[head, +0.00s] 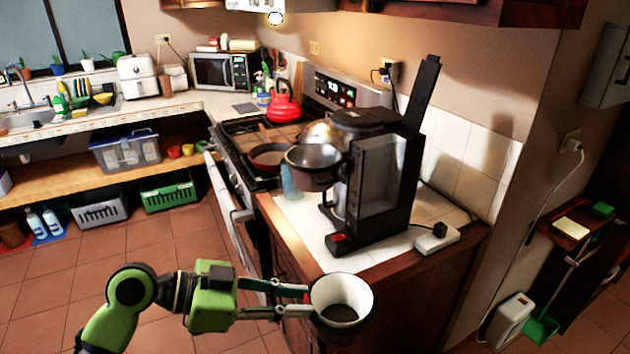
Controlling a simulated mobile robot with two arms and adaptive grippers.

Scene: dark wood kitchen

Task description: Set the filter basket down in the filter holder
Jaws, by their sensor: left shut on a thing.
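My left gripper (306,299) reaches in from the lower left and is shut on the filter basket (358,284). The basket is a round cup, pale inside with a dark bottom and a dark outside. It is held roughly upright in front of the counter corner, below and in front of the coffee maker (376,190). The coffee maker is black with its lid raised. A round, open, grey bowl that looks like the filter holder (314,158) sticks out at its left side. The basket is apart from this holder. My right gripper is not in view.
The coffee maker stands on a tiled counter (290,212) with a wooden edge. A white power strip (436,238) with a black plug lies to its right. A stove (262,128) with a pan (268,157) and a red kettle (284,103) is behind.

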